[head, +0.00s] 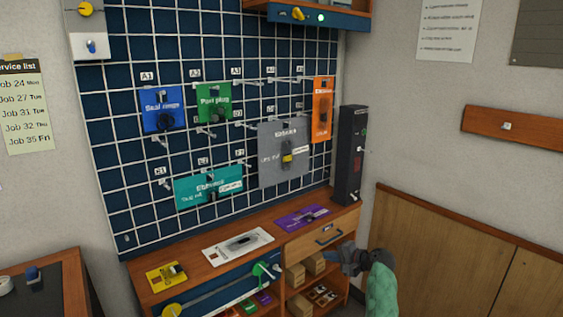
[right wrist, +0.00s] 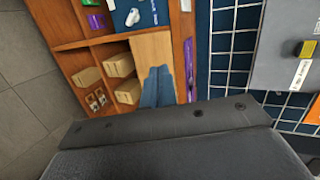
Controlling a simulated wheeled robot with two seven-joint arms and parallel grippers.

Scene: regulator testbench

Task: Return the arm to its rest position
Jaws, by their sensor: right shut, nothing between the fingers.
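My right gripper (head: 330,254) is at the lower right of the head view, with my green forearm below it. Its fingers are together and empty. It is in front of the bench, just below the drawer handle (head: 328,236). In the right wrist view the blue fingers (right wrist: 158,76) overlap the light wood drawer front (right wrist: 153,48); whether they touch it I cannot tell. My left gripper is in neither view.
The bench top (head: 216,262) carries a yellow card (head: 160,281), a white card (head: 231,252) and a purple card (head: 296,220). Open shelves below hold cardboard boxes (head: 295,277). A pegboard (head: 110,125) with coloured panels stands behind. Wood panelling (head: 440,255) lies to the right.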

